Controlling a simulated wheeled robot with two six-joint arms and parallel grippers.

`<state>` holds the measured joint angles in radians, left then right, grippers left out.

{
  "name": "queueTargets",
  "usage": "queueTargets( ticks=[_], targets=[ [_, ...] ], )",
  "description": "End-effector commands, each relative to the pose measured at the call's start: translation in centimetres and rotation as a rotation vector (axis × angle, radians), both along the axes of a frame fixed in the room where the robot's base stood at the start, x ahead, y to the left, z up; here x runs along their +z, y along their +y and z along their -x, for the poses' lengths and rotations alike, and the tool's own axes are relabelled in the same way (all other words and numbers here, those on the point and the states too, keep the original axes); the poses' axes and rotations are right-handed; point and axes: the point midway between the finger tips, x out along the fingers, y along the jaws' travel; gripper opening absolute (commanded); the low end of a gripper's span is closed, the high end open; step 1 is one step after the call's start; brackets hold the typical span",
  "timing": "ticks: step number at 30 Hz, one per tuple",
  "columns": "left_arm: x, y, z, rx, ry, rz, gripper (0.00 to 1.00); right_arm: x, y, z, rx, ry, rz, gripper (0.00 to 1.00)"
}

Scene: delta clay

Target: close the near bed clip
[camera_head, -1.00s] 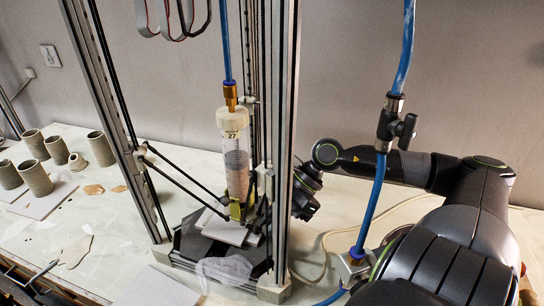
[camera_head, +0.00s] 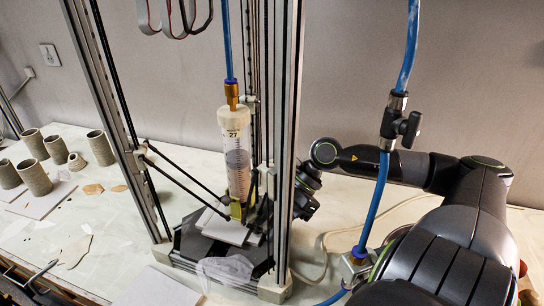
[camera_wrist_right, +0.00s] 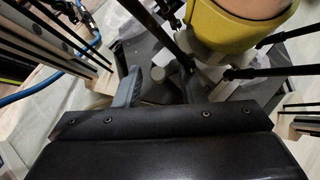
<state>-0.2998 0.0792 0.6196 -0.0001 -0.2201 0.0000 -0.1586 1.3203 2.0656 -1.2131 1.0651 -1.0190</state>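The clay printer's bed (camera_head: 222,230) is a pale slab on a dark base, under the clear clay tube (camera_head: 236,160). I cannot clearly make out the near bed clip in the head view. My right gripper (camera_head: 262,214) reaches in from the right, behind the front column, low beside the nozzle; the column partly hides it. In the right wrist view the gripper (camera_wrist_right: 160,84) has its two fingers apart. Small grey parts (camera_wrist_right: 182,66) show between and beyond the fingers, and I cannot tell whether one is the clip. My left gripper is out of view.
The printer's metal column (camera_head: 286,140) and thin black rods stand close around my right gripper. A yellow nozzle holder (camera_wrist_right: 226,30) is close above it. A blue hose with a valve (camera_head: 400,122) hangs in front of my right arm. Clay cups (camera_head: 36,178) stand at left.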

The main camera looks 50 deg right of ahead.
Motion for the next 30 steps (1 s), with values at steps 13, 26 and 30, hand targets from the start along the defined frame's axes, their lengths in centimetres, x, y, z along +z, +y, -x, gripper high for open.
queueTargets(
  ticks=[13, 26, 30],
  targets=[
    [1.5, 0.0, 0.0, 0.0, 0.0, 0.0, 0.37, 2.4, -2.1, 0.6, -0.001, 0.004, 0.007, 0.36],
    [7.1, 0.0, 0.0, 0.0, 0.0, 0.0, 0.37, 7.1, -6.2, 1.8, -0.002, 0.005, 0.003, 0.36],
    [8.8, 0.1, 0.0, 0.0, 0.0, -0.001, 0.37, 8.3, -7.3, 2.1, -0.002, 0.004, 0.002, 0.36]
  ],
)
